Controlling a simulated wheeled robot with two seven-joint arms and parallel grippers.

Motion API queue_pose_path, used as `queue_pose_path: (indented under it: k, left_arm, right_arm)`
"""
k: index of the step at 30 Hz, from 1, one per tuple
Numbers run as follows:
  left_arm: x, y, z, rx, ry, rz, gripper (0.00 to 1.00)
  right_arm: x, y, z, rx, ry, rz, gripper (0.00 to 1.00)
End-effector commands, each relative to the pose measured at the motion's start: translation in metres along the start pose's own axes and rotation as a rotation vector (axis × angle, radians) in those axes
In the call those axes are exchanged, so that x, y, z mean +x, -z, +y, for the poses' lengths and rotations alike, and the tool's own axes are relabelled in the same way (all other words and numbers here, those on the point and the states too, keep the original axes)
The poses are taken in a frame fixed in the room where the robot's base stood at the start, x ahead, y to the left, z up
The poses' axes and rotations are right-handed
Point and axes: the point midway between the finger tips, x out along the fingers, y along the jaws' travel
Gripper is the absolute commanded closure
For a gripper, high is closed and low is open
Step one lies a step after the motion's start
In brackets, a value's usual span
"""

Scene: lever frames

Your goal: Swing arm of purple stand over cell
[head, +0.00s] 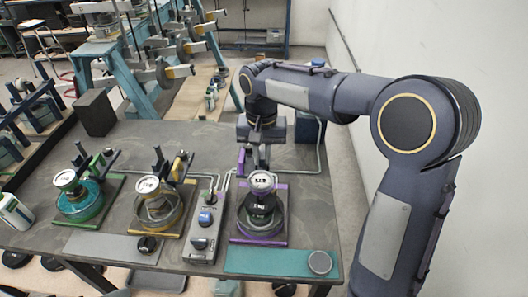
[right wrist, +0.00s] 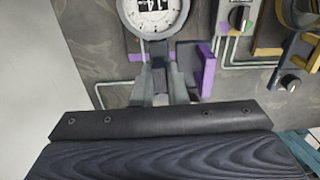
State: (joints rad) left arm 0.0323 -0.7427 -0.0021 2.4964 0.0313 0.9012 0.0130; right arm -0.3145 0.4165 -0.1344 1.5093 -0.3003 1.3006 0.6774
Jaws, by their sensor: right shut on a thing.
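The purple stand (head: 241,163) is right of centre on the bench, and its purple post shows in the right wrist view (right wrist: 207,70). Its arm (right wrist: 158,62) carries a round white dial (head: 262,181), also in the right wrist view (right wrist: 152,14). In the head view the dial appears above the dark round cell (head: 262,218) on the purple-edged base; exact alignment is hard to tell. My right gripper (head: 262,157) reaches down behind the dial, its fingers (right wrist: 160,88) shut on the stand's arm. My left gripper is out of view.
Yellow-edged (head: 160,212) and green-edged (head: 82,205) stands with dials are to the left. A grey control box (head: 205,235) lies close left of the purple base. A teal mat (head: 270,262) with a grey disc (head: 320,262) lies in front. A wall is at right.

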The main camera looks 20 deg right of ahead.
Motion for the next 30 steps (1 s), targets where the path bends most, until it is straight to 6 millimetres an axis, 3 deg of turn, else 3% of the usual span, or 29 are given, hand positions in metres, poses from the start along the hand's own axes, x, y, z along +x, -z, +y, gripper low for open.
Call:
queue_pose_path:
  k: [18,19,24,30]
  left_arm:
    - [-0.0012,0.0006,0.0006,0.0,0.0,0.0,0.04]
    - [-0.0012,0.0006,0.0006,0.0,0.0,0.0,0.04]
    - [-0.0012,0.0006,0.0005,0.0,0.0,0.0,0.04]
    - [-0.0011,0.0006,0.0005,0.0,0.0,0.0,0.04]
  right_arm:
    - [-0.002,0.0013,-0.0019,0.047,0.005,0.005,1.0]
    - [-0.002,0.0014,-0.0019,0.047,0.005,0.005,0.86]
    - [-0.0014,0.0009,-0.0018,0.045,0.003,0.004,0.65]
    - [-0.0007,0.0006,-0.0016,0.043,0.002,0.002,0.65]
